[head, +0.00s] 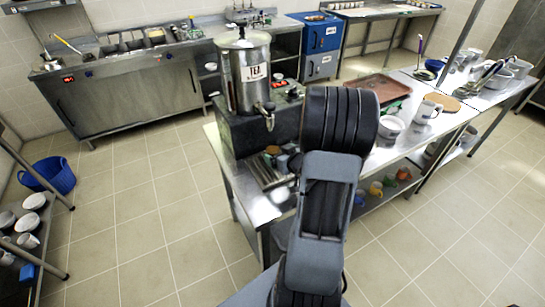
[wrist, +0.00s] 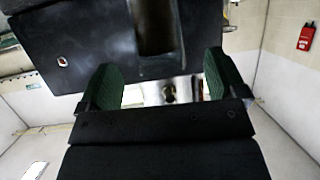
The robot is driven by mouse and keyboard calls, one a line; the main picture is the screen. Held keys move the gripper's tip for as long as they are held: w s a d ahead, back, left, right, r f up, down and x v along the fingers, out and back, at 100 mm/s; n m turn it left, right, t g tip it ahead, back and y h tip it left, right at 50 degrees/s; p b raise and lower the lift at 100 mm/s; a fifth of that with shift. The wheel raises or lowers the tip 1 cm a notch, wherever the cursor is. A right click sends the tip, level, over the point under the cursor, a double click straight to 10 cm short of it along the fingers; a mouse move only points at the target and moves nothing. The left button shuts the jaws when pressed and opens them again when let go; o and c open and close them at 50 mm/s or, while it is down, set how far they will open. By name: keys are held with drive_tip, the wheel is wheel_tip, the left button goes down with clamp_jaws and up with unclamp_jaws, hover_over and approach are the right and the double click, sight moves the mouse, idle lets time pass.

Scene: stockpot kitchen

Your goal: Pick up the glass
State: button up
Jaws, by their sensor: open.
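I cannot make out a clear glass in either view. The closest candidates are cups and mugs on the steel table, such as a white patterned mug (head: 427,111) and a white bowl-like cup (head: 390,128). Several pale vessels stand at the table's far right, too small to tell apart. My gripper (wrist: 160,72) shows in the wrist view, its two green-padded fingers apart with nothing held between them. A large dark block fills the view beyond the fingers. In the head view my arm hides the gripper and part of the table.
A steel urn labelled TEA (head: 246,75) stands on a dark base at the table's left end. A brown tray (head: 375,88) and a round wooden board (head: 441,102) lie on the table. A blue basket (head: 48,176) sits on the floor.

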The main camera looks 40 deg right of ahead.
drive_tip(key=shift+p+x, duration=0.4)
drive_tip(key=shift+x, duration=2.2)
drive_tip(key=shift+c, duration=0.3)
drive_tip(key=c, duration=1)
drive_tip(key=shift+r, duration=0.1)
drive_tip(key=shift+c, duration=0.6)
